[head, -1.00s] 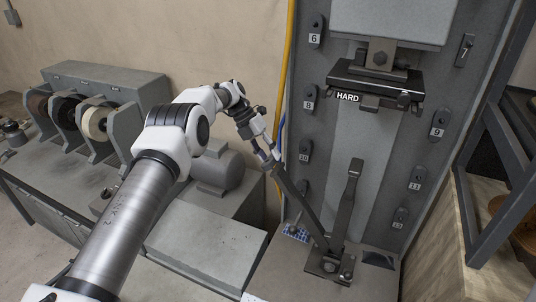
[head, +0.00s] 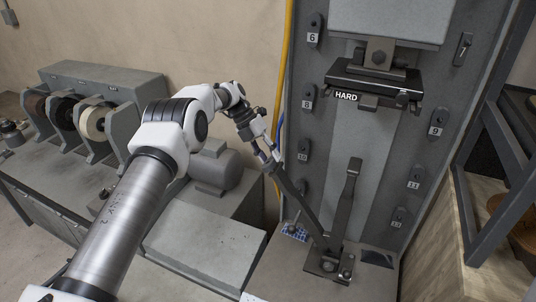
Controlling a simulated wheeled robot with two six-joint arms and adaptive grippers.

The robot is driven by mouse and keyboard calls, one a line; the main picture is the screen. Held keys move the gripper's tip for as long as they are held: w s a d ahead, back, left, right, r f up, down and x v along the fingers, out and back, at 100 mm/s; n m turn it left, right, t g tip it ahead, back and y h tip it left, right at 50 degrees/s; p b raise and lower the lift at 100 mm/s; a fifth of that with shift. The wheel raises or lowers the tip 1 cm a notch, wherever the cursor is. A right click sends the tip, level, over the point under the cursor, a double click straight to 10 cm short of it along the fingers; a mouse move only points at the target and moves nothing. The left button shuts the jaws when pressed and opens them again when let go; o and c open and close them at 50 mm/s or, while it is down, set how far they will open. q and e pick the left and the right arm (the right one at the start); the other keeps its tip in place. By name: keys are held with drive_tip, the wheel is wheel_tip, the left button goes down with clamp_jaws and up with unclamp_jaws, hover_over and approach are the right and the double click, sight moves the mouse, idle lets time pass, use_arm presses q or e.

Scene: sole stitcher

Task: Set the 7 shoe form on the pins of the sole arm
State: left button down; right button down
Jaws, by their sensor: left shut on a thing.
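My left gripper (head: 270,161) is shut on the upper end of a long dark lever (head: 299,203). The lever slants down to the right to a dark base block (head: 330,264). The sole arm (head: 345,200) appears to be the dark upright beside it, with a narrow, paddle-like top; its pins are too small to make out. At the panel's upper right, a dark fitting (head: 462,48) hangs at the place that was marked 7. No number is readable there, and I cannot tell whether it is the 7 form. My right gripper is not in view.
Numbered dark pieces hang on the grey panel, such as 6 (head: 314,24) and 9 (head: 437,117). A press head marked HARD (head: 374,85) overhangs the sole arm. A grey frame (head: 491,178) stands at right. A grinder bench (head: 70,185) stands at left.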

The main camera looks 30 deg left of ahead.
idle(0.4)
use_arm(q)
drive_tip(key=shift+w+d+f, duration=0.1)
drive_tip(key=shift+w+f, duration=0.05)
drive_tip(key=shift+f, duration=0.25)
drive_tip(key=shift+d+f, duration=0.1)
drive_tip(key=shift+f, duration=0.1)
idle(0.4)
drive_tip(key=c, duration=0.6)
unclamp_jaws()
drive_tip(key=shift+c, duration=0.2)
